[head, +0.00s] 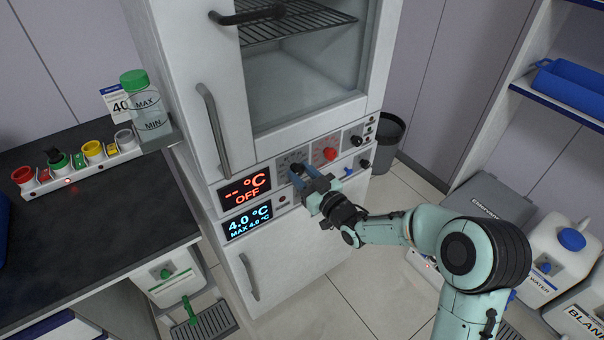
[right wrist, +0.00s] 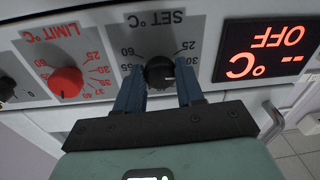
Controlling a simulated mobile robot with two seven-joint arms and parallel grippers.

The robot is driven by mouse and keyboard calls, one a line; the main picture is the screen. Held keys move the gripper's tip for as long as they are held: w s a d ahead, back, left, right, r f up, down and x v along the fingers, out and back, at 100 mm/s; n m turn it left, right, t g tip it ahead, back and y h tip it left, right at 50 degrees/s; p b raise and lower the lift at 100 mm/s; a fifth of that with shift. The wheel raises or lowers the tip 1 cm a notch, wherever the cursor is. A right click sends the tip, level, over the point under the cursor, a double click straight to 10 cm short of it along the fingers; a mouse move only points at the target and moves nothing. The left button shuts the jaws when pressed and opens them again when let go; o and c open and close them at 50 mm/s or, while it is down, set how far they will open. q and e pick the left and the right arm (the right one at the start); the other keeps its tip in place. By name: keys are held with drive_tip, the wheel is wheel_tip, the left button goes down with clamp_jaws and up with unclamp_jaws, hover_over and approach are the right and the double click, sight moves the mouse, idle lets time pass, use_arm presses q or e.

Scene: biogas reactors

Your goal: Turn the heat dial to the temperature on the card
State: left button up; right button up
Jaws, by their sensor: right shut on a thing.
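The heat dial is a black knob (right wrist: 160,72) under the upside-down label SET °C in the right wrist view, with 25, 30 and 60 readable around it. A pale mark shows on the right of its face; its exact reading is unclear. My right gripper (right wrist: 159,88) has its blue fingers on either side of the knob and is shut on it. In the head view, this gripper (head: 305,178) is against the oven's panel and mostly covers the dial. The card (head: 115,103) reads 40, partly hidden by a bottle. My left gripper is not in view.
A red LIMIT °C dial (head: 330,153) sits right of the set dial. The red display (head: 244,188) reads -- °C OFF; the blue display (head: 248,220) reads 4.0 °C. The green-capped bottle (head: 147,110) stands beside the oven. A dark bin (head: 388,137) is behind right.

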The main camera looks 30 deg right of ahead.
drive_tip(key=m, duration=0.5)
drive_tip(key=shift+h, duration=0.3)
drive_tip(key=m, duration=0.4)
drive_tip(key=shift+f, duration=0.1)
drive_tip(key=m+p, duration=0.1)
drive_tip(key=m, duration=0.3)
drive_tip(key=shift+a+m+h, duration=0.1)
drive_tip(key=shift+m+h, duration=0.2)
drive_tip(key=shift+h, duration=0.1)
drive_tip(key=shift+m, duration=2.1)
drive_tip(key=o, duration=1)
drive_tip(key=shift+o, duration=0.2)
drive_tip(key=shift+s, duration=0.1)
